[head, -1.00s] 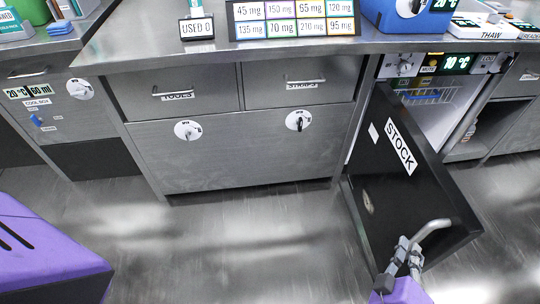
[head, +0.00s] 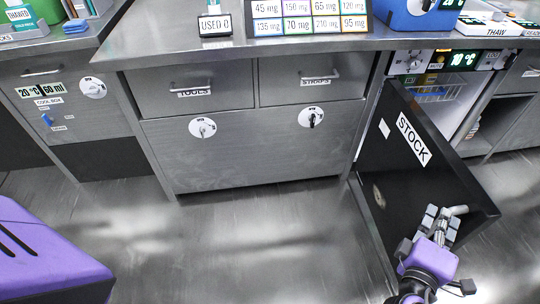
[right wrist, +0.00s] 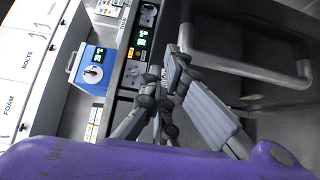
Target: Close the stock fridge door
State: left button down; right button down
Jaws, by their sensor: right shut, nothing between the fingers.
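The stock fridge door (head: 425,185) is black with a white STOCK label, and stands wide open at the right of the head view. The fridge interior (head: 465,95) shows behind it, with a wire basket inside. The door's grey bar handle (head: 459,210) is partly hidden by my right gripper (head: 437,214). In the right wrist view the handle (right wrist: 240,62) crosses the upper right. My right gripper (right wrist: 174,68) is shut and empty beside it; I cannot tell whether they touch. My left gripper is not in view.
A steel counter (head: 300,47) with two drawers (head: 210,82) stands left of the fridge. A blue box (head: 418,14) and a label board (head: 310,16) stand on it. The floor (head: 270,235) before the cabinets is clear.

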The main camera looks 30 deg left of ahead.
aim_at(459, 212)
jog(key=w+d, duration=0.2)
jog(key=w, duration=0.1)
jog(key=shift+w+d, duration=0.2)
jog(key=shift+d, duration=0.05)
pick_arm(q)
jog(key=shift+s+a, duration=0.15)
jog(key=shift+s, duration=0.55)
pick_arm(e)
jog(key=shift+w+d, duration=0.35)
jog(key=shift+d, duration=0.15)
